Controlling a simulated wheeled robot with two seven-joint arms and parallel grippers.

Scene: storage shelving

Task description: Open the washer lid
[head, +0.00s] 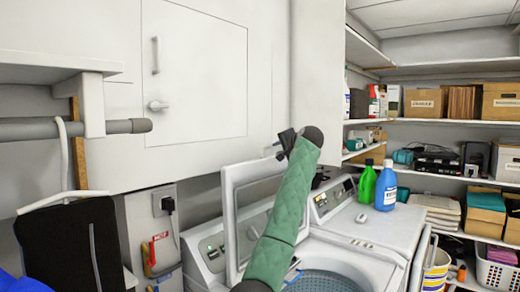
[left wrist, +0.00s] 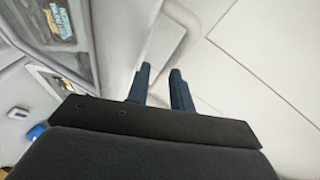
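The washer (head: 207,250) stands at bottom centre in the head view, with its control panel along the back. Its pale framed lid (head: 230,222) stands raised, and the round tub opening (head: 325,283) shows below. My green left arm crosses in front of the lid, hiding part of it. My left gripper (head: 280,145) is above the lid's top edge. In the left wrist view, its two blue fingers (left wrist: 160,88) are apart, with nothing clearly held between them. The lid's rounded pale corner (left wrist: 182,22) shows just beyond the fingertips. My right gripper is not in view.
A second machine (head: 385,228) stands at right, with a green bottle (head: 368,183) and a blue bottle (head: 386,186) on top. Loaded shelves (head: 440,122) fill the right side. A white wall cabinet (head: 200,70) rises behind. A hanger rod (head: 60,128) is at left.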

